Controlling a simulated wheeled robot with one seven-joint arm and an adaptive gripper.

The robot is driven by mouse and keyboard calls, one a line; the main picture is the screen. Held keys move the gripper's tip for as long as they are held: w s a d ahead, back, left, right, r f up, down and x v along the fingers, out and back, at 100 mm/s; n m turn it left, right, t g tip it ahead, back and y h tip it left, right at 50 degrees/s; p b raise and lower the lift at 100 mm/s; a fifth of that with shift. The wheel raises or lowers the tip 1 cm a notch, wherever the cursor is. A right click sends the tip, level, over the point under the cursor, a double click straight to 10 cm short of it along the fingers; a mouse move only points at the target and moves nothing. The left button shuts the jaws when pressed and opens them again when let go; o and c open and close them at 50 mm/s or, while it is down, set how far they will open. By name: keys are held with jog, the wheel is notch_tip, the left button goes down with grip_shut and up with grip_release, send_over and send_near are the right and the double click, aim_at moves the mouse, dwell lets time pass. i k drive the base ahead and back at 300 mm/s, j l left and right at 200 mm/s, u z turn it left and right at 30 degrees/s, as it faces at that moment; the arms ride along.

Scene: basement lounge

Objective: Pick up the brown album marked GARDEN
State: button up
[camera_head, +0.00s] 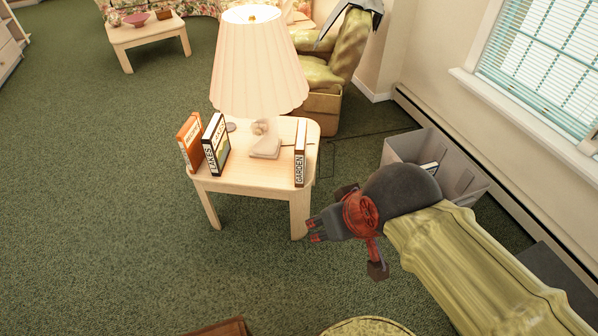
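The brown album marked GARDEN (299,155) stands upright near the right edge of the small wooden side table (250,187), its lettered spine facing me. My gripper (316,230) is in front of the table and to the right, below the album in the picture. It is apart from the album.
A lamp (258,65) stands on the table behind the albums. An orange album (190,142) and a black-and-white LAKES album (215,145) stand at the left. A grey bin (400,148) is right of the table. Open carpet lies to the left.

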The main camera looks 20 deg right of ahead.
aim_at(301, 137)
jog(key=i+l+z, duration=0.1)
jog(key=i, duration=0.25)
jog(key=i+l, duration=0.15)
jog(key=i, duration=0.25)
jog(key=i+j+z, duration=0.15)
jog(key=i+j, duration=0.15)
jog(key=i+j+z, duration=0.35)
jog(key=i+j, duration=0.15)
jog(key=j, duration=0.3)
jog(key=j+z, duration=0.15)
jog(key=j, duration=0.9)
